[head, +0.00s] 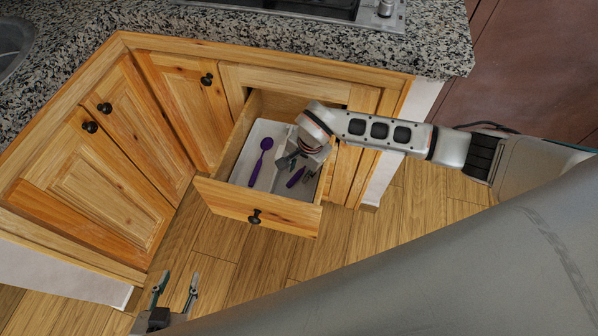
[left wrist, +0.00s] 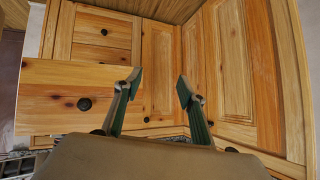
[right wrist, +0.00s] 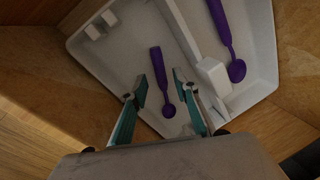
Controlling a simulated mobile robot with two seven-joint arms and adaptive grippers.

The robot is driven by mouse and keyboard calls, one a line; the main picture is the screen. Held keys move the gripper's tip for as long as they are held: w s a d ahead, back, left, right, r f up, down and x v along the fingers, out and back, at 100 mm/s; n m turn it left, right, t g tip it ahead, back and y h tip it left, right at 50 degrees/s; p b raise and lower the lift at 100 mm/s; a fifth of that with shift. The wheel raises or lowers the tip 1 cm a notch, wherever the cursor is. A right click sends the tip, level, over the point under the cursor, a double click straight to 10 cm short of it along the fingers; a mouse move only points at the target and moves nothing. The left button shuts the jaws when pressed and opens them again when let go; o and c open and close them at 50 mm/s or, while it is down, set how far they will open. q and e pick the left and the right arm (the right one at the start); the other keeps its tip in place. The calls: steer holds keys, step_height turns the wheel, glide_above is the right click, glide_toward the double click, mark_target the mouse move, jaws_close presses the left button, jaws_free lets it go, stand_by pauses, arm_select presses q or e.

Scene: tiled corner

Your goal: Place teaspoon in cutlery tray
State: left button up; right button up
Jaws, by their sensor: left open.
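The white cutlery tray (head: 238,178) sits in the open drawer and also shows in the right wrist view (right wrist: 95,58). A small purple spoon, seemingly the teaspoon (right wrist: 167,109), lies in the tray; part of it shows in the head view (head: 296,177). My right gripper (right wrist: 160,86) is open over the tray, its fingertips on either side of this spoon and apart from each other. A larger purple spoon (head: 260,160) lies in another compartment and also shows in the right wrist view (right wrist: 222,25). My left gripper (head: 176,284) is open and empty, low in front of the cabinets.
The wooden drawer (head: 235,202) is pulled out under the granite counter (head: 200,50). Closed cabinet doors (head: 90,178) stand to its left. The wooden floor (head: 225,262) in front is clear. A hob (head: 310,8) is set in the counter.

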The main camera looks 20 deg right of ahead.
arm_select(q)
steer(key=shift+r+p, duration=0.8)
steer(key=shift+p, duration=0.45)
arm_select(e)
step_height(320, 180, up, 10)
steer(key=s+d, duration=0.1)
steer(key=shift+s+r, duration=0.25)
steer(key=shift+s, duration=0.05)
arm_select(q)
steer(key=shift+f, duration=0.1)
